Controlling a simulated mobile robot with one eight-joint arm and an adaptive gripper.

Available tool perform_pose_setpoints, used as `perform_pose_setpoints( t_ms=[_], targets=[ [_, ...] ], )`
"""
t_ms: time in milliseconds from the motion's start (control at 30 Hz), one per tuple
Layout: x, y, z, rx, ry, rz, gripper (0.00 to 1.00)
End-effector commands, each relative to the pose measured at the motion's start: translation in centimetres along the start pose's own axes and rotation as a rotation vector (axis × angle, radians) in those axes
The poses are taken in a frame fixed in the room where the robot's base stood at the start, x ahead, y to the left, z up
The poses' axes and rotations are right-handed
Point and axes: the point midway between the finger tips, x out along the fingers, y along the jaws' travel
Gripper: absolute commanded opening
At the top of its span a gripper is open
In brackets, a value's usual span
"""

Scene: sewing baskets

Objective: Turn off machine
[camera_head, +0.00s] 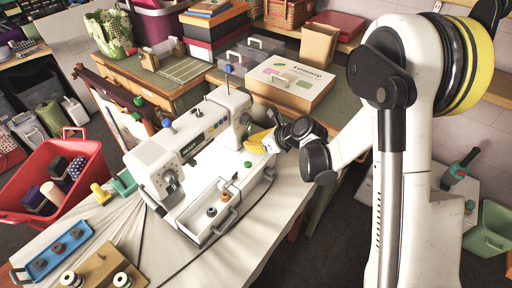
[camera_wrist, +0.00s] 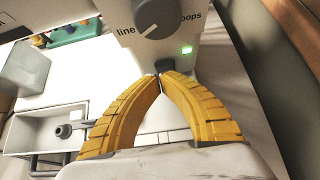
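The white sewing machine (camera_head: 172,143) stands on the cloth-covered table. In the wrist view its body (camera_wrist: 205,20) fills the top, with a grey round knob (camera_wrist: 157,15) between the partial labels "line" and "oops". A small green light (camera_wrist: 186,50) glows on the machine below the knob's right side. A dark grey switch-like piece (camera_wrist: 165,65) sits just below the light. My gripper (camera_head: 258,142) is at the machine's right end. Its yellow fingers (camera_wrist: 161,76) meet at the tips, with nothing seen between them, right at the dark piece; I cannot tell whether they touch it.
A red basket (camera_head: 80,148) with thread spools stands left of the table. A blue tray (camera_head: 52,254) and a wooden spool holder (camera_head: 103,269) lie at the front left. A cardboard box (camera_head: 290,82) is behind the machine. An open compartment (camera_wrist: 40,130) shows lower left of my fingers.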

Motion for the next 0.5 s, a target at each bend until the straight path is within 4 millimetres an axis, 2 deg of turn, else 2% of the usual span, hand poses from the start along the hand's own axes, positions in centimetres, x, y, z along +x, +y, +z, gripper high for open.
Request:
perform_pose_setpoints(
  t_ms=[267, 467, 500],
  targets=[
    [0.0, 0.0, 0.1, 0.000, 0.001, 0.000, 0.00],
    [0.4, 0.1, 1.4, -0.003, 0.106, 0.001, 0.00],
    [0.5, 0.0, 1.1, 0.000, 0.105, 0.000, 0.00]
  ],
)
